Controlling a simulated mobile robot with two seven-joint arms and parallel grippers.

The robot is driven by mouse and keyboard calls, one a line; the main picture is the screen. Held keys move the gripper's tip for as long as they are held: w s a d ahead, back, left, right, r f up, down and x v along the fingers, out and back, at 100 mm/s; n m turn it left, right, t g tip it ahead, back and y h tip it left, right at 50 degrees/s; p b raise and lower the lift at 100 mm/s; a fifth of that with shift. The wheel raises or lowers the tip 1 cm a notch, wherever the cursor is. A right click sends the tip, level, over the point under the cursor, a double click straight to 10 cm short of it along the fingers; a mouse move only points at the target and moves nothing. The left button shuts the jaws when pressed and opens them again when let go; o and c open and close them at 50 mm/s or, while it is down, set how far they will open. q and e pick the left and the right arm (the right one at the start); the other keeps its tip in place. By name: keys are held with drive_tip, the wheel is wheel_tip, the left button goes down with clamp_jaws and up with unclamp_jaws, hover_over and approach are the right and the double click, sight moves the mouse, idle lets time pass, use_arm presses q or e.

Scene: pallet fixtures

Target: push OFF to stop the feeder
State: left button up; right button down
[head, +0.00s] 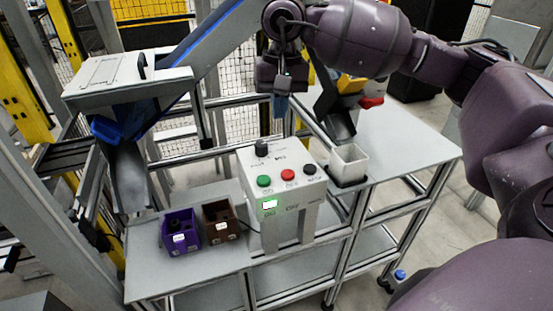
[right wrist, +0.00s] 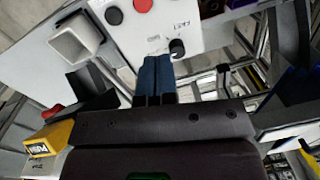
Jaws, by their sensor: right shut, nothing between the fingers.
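The control box (head: 279,160) stands on the grey table and has a sloped top panel. On it are a green button (head: 264,181), a red button (head: 288,175), a black button (head: 309,169) and a black knob (head: 261,148). A green-white lit window (head: 269,204) shows on its front, near ON and OFF lettering. In the right wrist view the red button (right wrist: 143,5) is at the top edge and the knob (right wrist: 177,47) is near the fingertips. My right gripper (head: 281,104) is shut and empty, pointing down behind the box, apart from the buttons. My left gripper is not in view.
A purple bin (head: 180,238) and a brown bin (head: 221,222) stand left of the box. A white open container (head: 348,163) stands to its right, below a dark chute (head: 335,115). A blue-edged conveyor (head: 215,40) rises behind.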

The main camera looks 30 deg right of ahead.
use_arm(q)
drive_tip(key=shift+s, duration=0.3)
use_arm(e)
drive_tip(key=shift+s+d+n+g+h, duration=0.35)
drive_tip(key=shift+s+d+n, duration=0.25)
drive_tip(key=shift+n, duration=0.4)
approach(287, 172)
drive_tip(key=f, duration=0.7)
drive_tip(key=shift+s+a+f, duration=0.1)
drive_tip(key=shift+s+f, duration=0.15)
drive_tip(key=shift+f, duration=0.05)
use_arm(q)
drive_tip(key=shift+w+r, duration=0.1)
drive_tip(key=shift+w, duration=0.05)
